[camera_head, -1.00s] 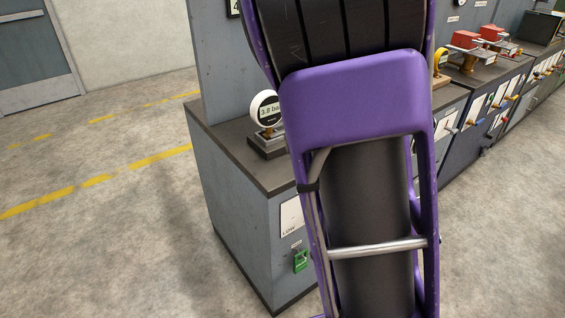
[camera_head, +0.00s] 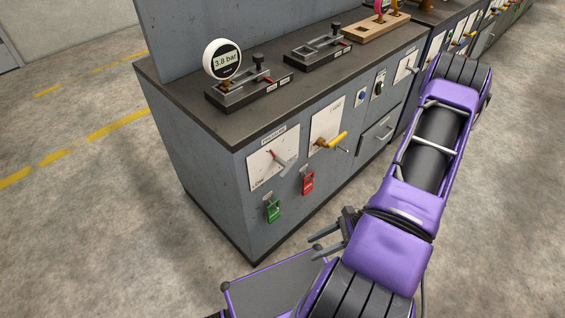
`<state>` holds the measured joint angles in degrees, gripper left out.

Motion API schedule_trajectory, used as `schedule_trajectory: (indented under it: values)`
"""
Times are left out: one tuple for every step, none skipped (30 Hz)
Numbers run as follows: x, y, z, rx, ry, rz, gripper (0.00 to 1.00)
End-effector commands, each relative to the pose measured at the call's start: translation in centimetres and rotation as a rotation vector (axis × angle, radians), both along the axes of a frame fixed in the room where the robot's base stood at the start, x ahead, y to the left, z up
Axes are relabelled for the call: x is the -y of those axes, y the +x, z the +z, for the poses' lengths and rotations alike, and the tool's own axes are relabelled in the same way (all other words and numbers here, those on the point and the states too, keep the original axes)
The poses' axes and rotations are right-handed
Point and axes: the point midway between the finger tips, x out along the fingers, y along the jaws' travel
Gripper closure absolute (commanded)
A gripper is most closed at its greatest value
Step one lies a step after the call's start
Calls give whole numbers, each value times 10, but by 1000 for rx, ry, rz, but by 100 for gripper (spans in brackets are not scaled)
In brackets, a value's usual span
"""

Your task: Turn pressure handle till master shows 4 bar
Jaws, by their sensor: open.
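The round white gauge (camera_head: 222,60) stands at the left of the bench top and its display reads 3.8 bar; I cannot tell whether it is marked as the master. The pressure handle (camera_head: 279,159), grey with a reddish part, sits on a white plate on the bench front. The plate has LOW at its lower left, and its heading looks like PRESSURE. My gripper (camera_head: 315,246) is open and empty, in front of the bench and below the handle, apart from it. Its fingers point left.
A yellow-handled lever (camera_head: 331,141) sits on the plate to the right. A green tag (camera_head: 273,210) and a red tag (camera_head: 308,183) hang below the plates. A drawer (camera_head: 377,134) is farther right. Floor is clear left of the bench.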

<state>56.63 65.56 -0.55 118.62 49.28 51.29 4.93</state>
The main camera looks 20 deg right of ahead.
Motion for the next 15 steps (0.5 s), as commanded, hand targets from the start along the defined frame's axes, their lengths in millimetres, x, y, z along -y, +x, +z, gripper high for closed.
schedule_trajectory:
  values:
    - [-6,12,3,-12,113,-173,43]
    - [-7,21,7,-18,180,-273,43]
    - [-5,34,13,-22,267,-400,43]
    - [-2,44,18,-23,332,-488,43]
    - [2,53,23,-22,395,-572,43]
    - [10,63,29,-17,476,-674,43]
    - [17,69,34,-12,531,-744,43]
    - [24,75,38,-6,583,-807,43]
    - [34,82,43,2,645,-880,43]
    - [41,85,47,9,687,-927,43]
    - [48,88,50,14,723,-968,43]
    - [55,91,53,23,764,-1013,43]
    - [60,93,55,27,787,-1037,43]
    - [64,94,57,32,807,-1059,43]
    - [67,96,58,36,826,-1078,43]
